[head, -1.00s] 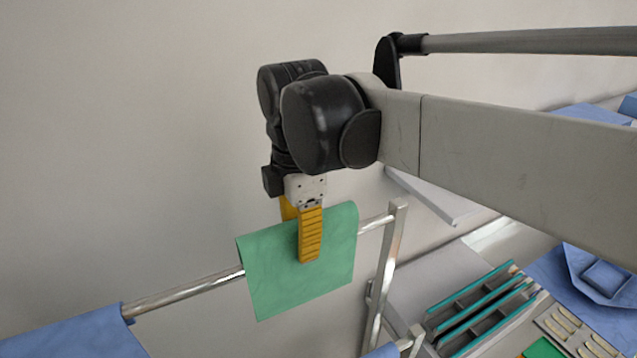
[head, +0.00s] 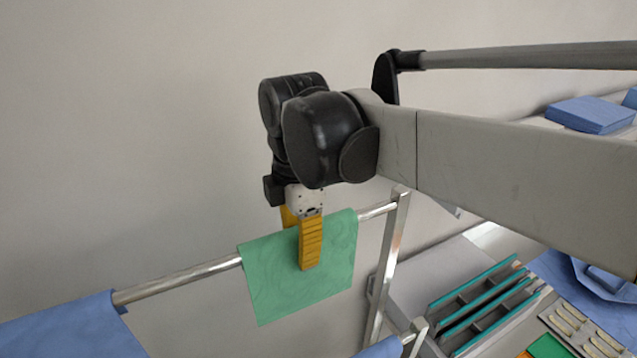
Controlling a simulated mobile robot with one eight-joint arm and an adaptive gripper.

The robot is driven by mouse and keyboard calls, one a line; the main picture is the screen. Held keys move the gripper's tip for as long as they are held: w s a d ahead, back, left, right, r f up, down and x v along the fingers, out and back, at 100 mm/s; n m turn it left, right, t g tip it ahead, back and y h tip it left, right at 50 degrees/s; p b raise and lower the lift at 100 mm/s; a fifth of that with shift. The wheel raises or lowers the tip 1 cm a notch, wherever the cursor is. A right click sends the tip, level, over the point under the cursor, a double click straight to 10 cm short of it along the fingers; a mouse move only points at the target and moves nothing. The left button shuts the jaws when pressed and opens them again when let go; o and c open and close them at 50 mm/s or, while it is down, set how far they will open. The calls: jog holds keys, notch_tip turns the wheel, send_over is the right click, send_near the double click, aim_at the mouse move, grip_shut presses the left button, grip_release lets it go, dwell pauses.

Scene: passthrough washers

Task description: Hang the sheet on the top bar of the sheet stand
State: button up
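The green sheet (head: 275,285) is folded over, with its near flap hanging down in front of the top bar (head: 180,283) of the metal sheet stand (head: 386,265). Its fold sits at or just above the bar, close to the right upright. I cannot tell whether it rests on the bar. My gripper (head: 301,240) points down over the fold. One yellow finger lies on the near face and the other goes behind the sheet. It appears shut on the sheet. The far flap and the fingertip behind it are hidden.
A blue sheet (head: 70,325) hangs on the same bar at the left. Another blue piece (head: 380,348) is on a lower bar. At the right are a rack with teal edges (head: 480,300), a tray of small tools (head: 580,325) and folded blue cloth (head: 590,114).

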jog(key=o, duration=0.4)
jog(key=shift+r, duration=0.1)
